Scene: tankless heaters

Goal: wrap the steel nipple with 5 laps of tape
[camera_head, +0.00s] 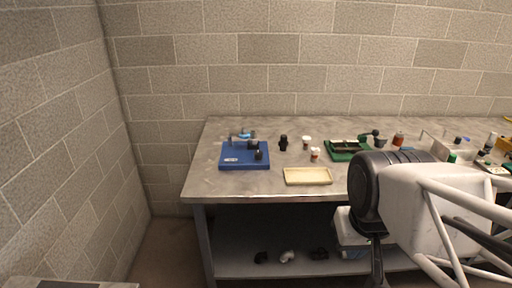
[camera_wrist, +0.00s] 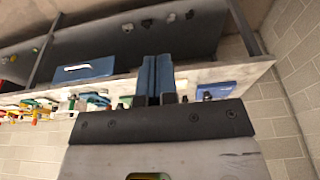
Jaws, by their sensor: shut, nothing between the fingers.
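My gripper (camera_wrist: 157,60) shows in the wrist view with its two fingers close together and nothing held between them. It is clear of the workbench things. In the head view my arm covers the right front of the bench, and I cannot make out the fingertips there. I cannot pick out the steel nipple or the tape for certain, as the small parts are too tiny to tell apart. A blue tray (camera_head: 233,162) on the left carries dark fittings. A green tray (camera_head: 340,157) farther right holds dark, long parts.
The metal workbench (camera_head: 240,188) stands before a block wall. A shallow beige tray (camera_head: 308,177) lies near its front edge. A black fitting (camera_head: 283,143) and white-capped bottles stand between the trays. More bottles crowd the right. The lower shelf (camera_head: 230,266) holds dark fittings and a white box.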

